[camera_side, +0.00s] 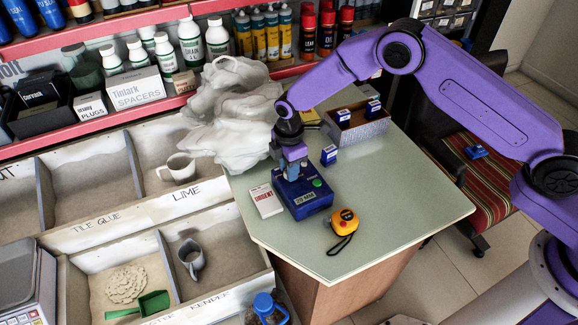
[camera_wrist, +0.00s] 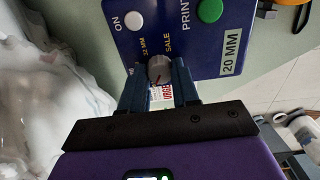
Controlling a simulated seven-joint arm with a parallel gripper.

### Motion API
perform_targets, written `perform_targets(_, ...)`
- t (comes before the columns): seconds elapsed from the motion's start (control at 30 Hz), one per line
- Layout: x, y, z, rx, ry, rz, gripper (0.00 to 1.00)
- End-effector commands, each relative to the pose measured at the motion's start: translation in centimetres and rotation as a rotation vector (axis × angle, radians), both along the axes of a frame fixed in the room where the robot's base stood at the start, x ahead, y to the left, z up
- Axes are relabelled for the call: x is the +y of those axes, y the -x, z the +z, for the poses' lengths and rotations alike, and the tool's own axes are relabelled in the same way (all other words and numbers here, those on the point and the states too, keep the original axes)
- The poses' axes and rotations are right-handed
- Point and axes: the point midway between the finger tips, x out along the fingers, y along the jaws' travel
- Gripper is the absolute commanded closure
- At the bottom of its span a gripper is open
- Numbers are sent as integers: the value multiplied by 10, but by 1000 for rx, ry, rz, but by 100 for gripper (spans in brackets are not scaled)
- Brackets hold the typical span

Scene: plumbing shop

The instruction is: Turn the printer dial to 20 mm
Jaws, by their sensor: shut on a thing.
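The blue label printer (camera_side: 320,204) sits on the pale green counter in the side view. In the wrist view its blue top (camera_wrist: 135,43) shows the grey round dial (camera_wrist: 159,68). My gripper (camera_side: 292,177) is over the printer, and in the wrist view (camera_wrist: 160,77) its two fingers are shut on the dial from either side. A small red mark shows on the dial, but its exact setting is too small to tell. "SALE" and another marking ending in "MM" are beside the dial. The green button (camera_wrist: 210,10) is clear of the fingers.
A white card marked "URGENT" (camera_side: 265,201) lies left of the printer. A yellow tape measure (camera_side: 344,221) is to the right. A small blue box (camera_side: 328,155) and an open carton (camera_side: 358,133) stand behind. White crumpled wrapping (camera_side: 226,115) is at the back left.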

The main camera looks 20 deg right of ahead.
Motion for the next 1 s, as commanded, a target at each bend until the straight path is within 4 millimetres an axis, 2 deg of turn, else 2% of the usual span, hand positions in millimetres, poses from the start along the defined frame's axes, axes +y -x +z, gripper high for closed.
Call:
perform_targets(0.37, 0, -1, 1, -2, -1, 6, 100)
perform_targets(0.4, 0, -1, 1, -2, -1, 5, 63)
perform_targets(0.47, 0, -1, 0, -2, 0, 5, 44)
perform_targets(0.8, 0, -1, 2, -1, 0, 4, 44)
perform_targets(1.0, 0, -1, 24, -3, -1, 4, 44)
